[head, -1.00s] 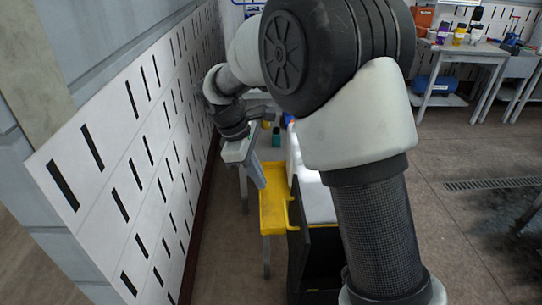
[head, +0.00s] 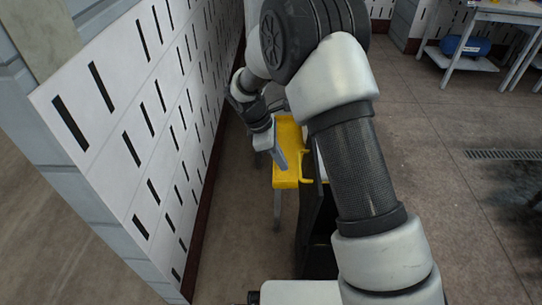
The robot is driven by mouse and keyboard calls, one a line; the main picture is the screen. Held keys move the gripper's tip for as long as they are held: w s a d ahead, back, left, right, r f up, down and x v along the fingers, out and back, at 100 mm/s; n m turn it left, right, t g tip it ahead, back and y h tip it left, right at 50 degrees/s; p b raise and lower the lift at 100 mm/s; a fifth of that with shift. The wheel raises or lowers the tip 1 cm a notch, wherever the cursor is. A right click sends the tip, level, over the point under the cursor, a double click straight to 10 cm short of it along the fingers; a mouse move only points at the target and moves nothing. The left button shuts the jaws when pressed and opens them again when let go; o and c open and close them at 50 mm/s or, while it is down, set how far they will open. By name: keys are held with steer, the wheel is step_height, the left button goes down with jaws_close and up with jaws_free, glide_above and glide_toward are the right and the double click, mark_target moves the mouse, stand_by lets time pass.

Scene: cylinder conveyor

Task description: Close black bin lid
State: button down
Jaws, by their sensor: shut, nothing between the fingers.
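A black bin (head: 314,225) stands low in the middle of the head view, just left of my forearm. My arm covers much of it. I cannot make out its lid or tell how the lid stands. My gripper (head: 281,160) points down at the left edge of the yellow tray (head: 287,181), up and to the left of the bin. The gripper is shut and empty. I cannot tell whether it touches the tray.
A white slotted wall panel (head: 150,130) runs close along the left of my gripper. A table (head: 490,15) with a blue object (head: 465,47) under it stands at the far right. The floor (head: 430,120) to the right is open, with a drain grate (head: 505,155).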

steer(key=shift+d+r, duration=0.25)
steer(key=shift+d, duration=0.9)
